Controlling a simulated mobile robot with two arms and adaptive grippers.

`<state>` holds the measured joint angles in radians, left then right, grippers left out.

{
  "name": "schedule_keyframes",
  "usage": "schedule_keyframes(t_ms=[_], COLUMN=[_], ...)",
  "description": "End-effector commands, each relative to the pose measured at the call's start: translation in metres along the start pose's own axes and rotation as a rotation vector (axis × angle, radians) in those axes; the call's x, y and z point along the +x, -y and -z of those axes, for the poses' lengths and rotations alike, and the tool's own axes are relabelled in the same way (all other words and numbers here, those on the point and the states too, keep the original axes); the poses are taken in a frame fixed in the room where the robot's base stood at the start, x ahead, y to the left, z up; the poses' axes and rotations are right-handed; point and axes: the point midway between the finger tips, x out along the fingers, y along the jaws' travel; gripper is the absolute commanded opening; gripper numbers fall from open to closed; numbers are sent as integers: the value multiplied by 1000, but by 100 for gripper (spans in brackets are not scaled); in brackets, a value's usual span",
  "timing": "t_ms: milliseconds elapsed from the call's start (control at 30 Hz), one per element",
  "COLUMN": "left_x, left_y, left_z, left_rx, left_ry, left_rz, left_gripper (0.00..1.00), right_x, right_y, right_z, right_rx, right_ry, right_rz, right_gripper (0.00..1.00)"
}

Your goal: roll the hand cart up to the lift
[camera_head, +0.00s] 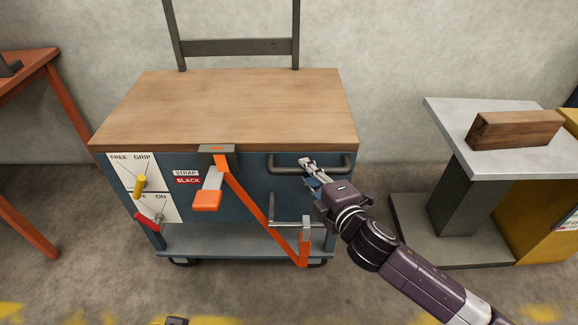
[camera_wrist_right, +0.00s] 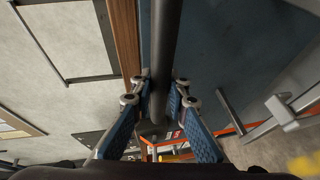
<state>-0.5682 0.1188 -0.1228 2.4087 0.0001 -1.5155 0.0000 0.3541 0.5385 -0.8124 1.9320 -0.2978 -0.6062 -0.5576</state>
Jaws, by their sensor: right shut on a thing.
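The hand cart (camera_head: 230,110) has a wooden top, a blue body and a dark bar handle (camera_head: 285,170) on its front. My right gripper (camera_head: 307,168) is at the right part of this handle. In the right wrist view the handle (camera_wrist_right: 164,50) runs between the blue-padded fingers (camera_wrist_right: 160,95), which are shut on it. A grey-topped stand (camera_head: 450,145) at the right carries a wooden block (camera_head: 515,129); I cannot tell whether it is the lift. A small dark piece at the bottom edge seems to be my left gripper (camera_head: 177,321), almost all cut off.
The cart front has a yellow lever (camera_head: 139,186) on a FREE/GRIP plate, a red lever (camera_head: 147,221) and an orange strap (camera_head: 262,208) running down to the right. An orange-legged table (camera_head: 55,80) stands left. Floor shows between cart and stand.

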Motion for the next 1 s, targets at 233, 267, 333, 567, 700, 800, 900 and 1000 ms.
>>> schedule_keyframes(t_ms=[233, 267, 333, 567, 700, 800, 900, 1000], left_x=[66, 72, 84, 114, 119, 118, 115, 111], left_y=[-4, -4, -5, -7, -7, -7, -7, -7], left_z=[-15, -17, -22, -36, -39, -38, -36, -33], left_rx=[4, 5, 6, 9, 9, 9, 9, 8], left_ry=[50, 54, 61, 75, 77, 75, 71, 70], left_rz=[-7, -8, -9, -11, -12, -11, -11, -11], left_gripper=[40, 40, 40, 40, 40, 40, 40, 40], right_x=[-26, -29, -36, -67, -86, -98, -109, -118], right_y=[1, 1, 1, 2, 3, 3, 3, 2], right_z=[-66, -73, -90, -164, -209, -238, -263, -284], right_rx=[-10, -9, -8, -10, -9, -9, -6, -6], right_ry=[20, 20, 19, 21, 22, 21, 19, 17], right_rz=[10, 11, 10, 11, 11, 9, 8, 7], right_gripper=[0, 0, 0, 0, 0, 0, 0, 0])
